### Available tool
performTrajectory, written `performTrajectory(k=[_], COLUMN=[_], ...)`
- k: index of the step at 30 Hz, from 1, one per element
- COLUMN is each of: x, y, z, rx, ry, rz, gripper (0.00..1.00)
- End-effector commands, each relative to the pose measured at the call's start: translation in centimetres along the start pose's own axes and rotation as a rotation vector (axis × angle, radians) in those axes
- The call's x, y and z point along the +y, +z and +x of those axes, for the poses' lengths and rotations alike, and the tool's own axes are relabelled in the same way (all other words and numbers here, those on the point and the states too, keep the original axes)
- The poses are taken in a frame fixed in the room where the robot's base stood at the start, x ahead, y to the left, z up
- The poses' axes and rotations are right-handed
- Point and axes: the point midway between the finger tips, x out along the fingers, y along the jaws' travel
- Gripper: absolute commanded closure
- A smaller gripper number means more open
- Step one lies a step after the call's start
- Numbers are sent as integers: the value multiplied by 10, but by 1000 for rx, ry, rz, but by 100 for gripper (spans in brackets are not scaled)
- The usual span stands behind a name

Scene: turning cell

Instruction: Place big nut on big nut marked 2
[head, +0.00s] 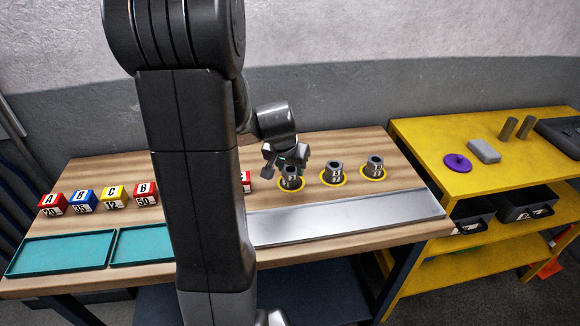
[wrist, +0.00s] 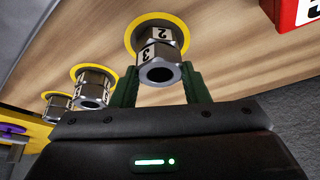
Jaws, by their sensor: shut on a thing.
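In the wrist view, my gripper (wrist: 160,84) has its green fingers on either side of a grey nut (wrist: 160,72) and is shut on it. This nut has a round hole and appears to carry a label reading 3. A label reading 2 shows just beyond it, on what looks like the big nut marked 2 (wrist: 166,36), inside a yellow ring. The held nut appears in line with it; I cannot tell whether they touch. In the head view, my gripper (head: 289,160) is over the leftmost nut position (head: 290,180), partly hiding it.
Two more labelled grey nut stacks (head: 335,172) (head: 375,168) stand in yellow rings to the right. A metal strip (head: 345,217) lies in front. Coloured blocks (head: 83,201) and teal trays (head: 60,254) are at the left. A yellow shelf (head: 430,140) adjoins the right.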

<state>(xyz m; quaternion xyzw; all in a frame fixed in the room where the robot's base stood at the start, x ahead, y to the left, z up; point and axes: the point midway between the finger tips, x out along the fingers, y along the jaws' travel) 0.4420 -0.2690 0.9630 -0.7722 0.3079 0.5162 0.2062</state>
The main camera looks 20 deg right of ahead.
Motion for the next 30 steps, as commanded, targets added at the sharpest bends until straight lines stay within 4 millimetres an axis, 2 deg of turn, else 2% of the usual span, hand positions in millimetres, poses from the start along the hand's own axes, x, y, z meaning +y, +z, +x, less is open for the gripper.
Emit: performTrajectory(k=[10, 11, 13, 14, 25, 30], x=[0, 0, 0, 0, 0, 0], y=[1, 1, 1, 1, -1, -1], z=[4, 2, 2, 2, -2, -22], rx=[1, 0, 0, 0, 0, 4], ry=[0, 0, 0, 0, 0, 0], rz=[0, 0, 0, 0, 0, -1], gripper=[87, 53, 39, 37, 37, 37])
